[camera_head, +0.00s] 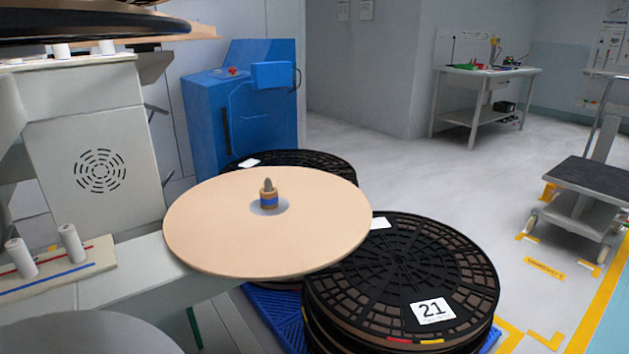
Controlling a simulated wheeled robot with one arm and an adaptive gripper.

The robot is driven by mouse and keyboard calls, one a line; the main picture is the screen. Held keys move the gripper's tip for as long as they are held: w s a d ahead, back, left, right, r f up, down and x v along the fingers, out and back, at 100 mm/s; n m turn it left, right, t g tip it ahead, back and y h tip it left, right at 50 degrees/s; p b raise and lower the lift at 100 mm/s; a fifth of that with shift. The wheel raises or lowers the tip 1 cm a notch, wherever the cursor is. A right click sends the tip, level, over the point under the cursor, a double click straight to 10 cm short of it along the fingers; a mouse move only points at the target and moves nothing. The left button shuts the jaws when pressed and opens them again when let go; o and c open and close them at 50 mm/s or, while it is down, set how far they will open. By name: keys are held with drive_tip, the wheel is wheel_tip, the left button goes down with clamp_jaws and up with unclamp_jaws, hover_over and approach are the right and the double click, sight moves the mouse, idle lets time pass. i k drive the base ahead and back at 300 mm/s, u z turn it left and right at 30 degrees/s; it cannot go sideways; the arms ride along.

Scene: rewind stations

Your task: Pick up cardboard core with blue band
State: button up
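The cardboard core with the blue band (268,203) stands upright near the middle of a wide tan disc (230,240). It is small and brown, with the blue band around its side. The core's whole visible side is unobstructed. My gripper is not in this view, so its state and its distance from the core do not show.
Black reels marked 21 (395,270) are stacked on a blue pallet (274,312) beside the disc. A white machine (100,165) stands left, with pegs (70,244) on a ledge. A blue cabinet (235,110) stands behind. Open floor (450,180) lies right; a cart (580,205) stands there.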

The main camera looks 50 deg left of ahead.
sight(269, 202)
drive_tip(key=i, duration=0.75)
drive_tip(key=u, duration=2.2)
